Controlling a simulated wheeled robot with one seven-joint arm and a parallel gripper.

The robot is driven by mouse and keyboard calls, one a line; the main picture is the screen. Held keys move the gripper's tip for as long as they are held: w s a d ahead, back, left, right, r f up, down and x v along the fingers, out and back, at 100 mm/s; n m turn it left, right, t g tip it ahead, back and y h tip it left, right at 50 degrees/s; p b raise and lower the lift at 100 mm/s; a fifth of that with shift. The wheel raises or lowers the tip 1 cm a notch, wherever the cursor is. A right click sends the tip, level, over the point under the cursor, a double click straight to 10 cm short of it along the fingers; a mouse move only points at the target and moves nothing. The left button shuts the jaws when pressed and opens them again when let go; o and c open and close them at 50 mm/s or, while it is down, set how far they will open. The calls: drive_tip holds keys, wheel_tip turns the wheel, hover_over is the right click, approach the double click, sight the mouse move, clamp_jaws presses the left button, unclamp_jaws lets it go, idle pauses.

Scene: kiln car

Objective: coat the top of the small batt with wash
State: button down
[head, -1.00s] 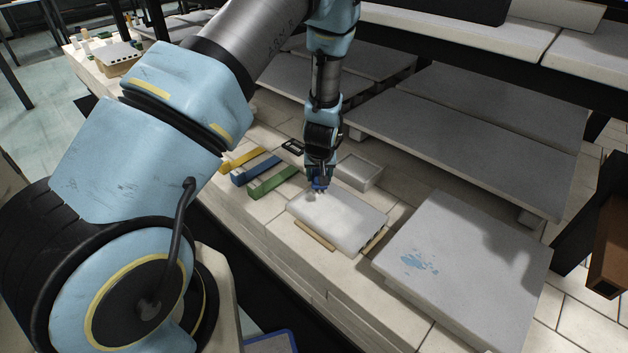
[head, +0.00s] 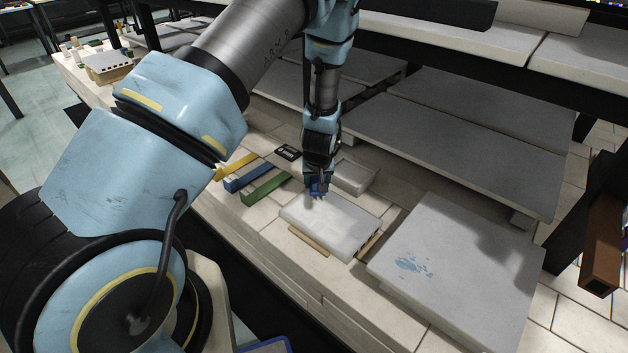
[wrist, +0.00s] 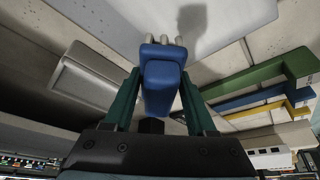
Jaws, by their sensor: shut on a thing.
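The tufts are at the edge of the small batt (wrist: 228,12), which fills part of the top of that view. I cannot tell whether they touch it. No clear wash coat shows on the batt's top.
A shallow pale tray (head: 356,176) stands just behind the small batt. Green (head: 266,188), blue (head: 248,176) and yellow (head: 236,166) angled pieces lie to the left. A large slab (head: 470,250) with blue splashes is at right. Raised shelves (head: 450,140) stand behind.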

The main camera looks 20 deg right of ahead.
drive_tip(key=shift+s+d, duration=0.3)
drive_tip(key=shift+s, duration=0.3)
drive_tip(key=shift+s+d, duration=0.35)
drive_tip(key=shift+s, duration=0.3)
drive_tip(key=shift+s+d, duration=0.3)
drive_tip(key=shift+s, duration=0.3)
drive_tip(key=shift+s+d+p, duration=0.2)
drive_tip(key=shift+s+d, duration=0.25)
drive_tip(key=shift+s, duration=0.35)
drive_tip(key=shift+s+d+p, duration=0.25)
drive_tip(key=shift+s+d, duration=0.2)
drive_tip(key=shift+s, duration=0.3)
drive_tip(key=shift+s+d+p, duration=0.2)
drive_tip(key=shift+s+d, duration=0.25)
drive_tip(key=shift+s, duration=0.35)
drive_tip(key=shift+s+d+p, duration=0.2)
drive_tip(key=shift+s+d, duration=0.25)
drive_tip(key=shift+s, duration=0.35)
drive_tip(key=shift+s+d+p, duration=0.15)
drive_tip(key=shift+s+d, duration=0.25)
drive_tip(key=shift+s, duration=0.4)
drive_tip(key=shift+s+d+p, duration=0.2)
drive_tip(key=shift+s+d, duration=0.25)
drive_tip(key=shift+s, duration=0.35)
